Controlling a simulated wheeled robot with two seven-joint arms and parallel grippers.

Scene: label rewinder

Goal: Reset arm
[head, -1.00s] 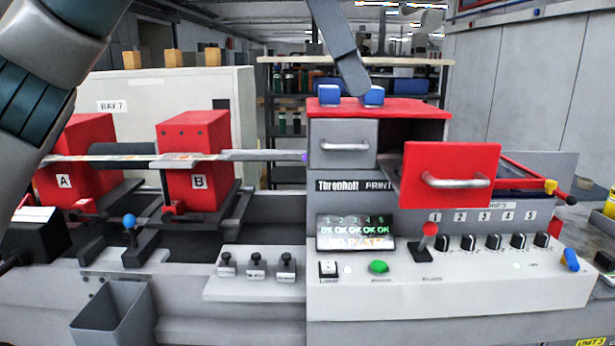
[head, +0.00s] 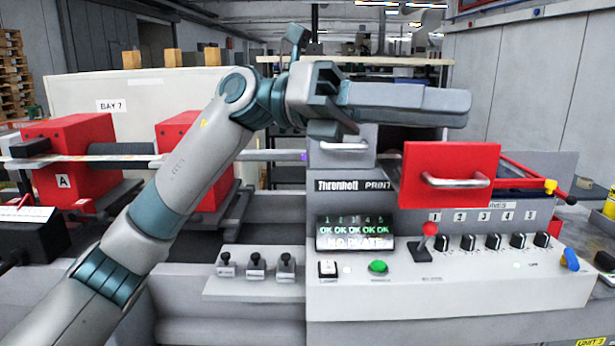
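My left gripper (head: 455,106) lies level in front of the top of the press. Its long grey fingers point right, above the open red drawer (head: 450,175). They show nearly edge-on, so I cannot tell whether they are open or shut. I see nothing held in it. My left arm rises from the lower left, bends high near the middle and covers part of unit B and the top of the press. My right gripper is not in view.
The grey drawer (head: 328,150) looks closed. The control panel holds a display (head: 355,233), a green button (head: 377,267), a red-knobbed lever (head: 428,240) and several black knobs. Red unit A (head: 65,183) stands left. An open floor area in front is not visible.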

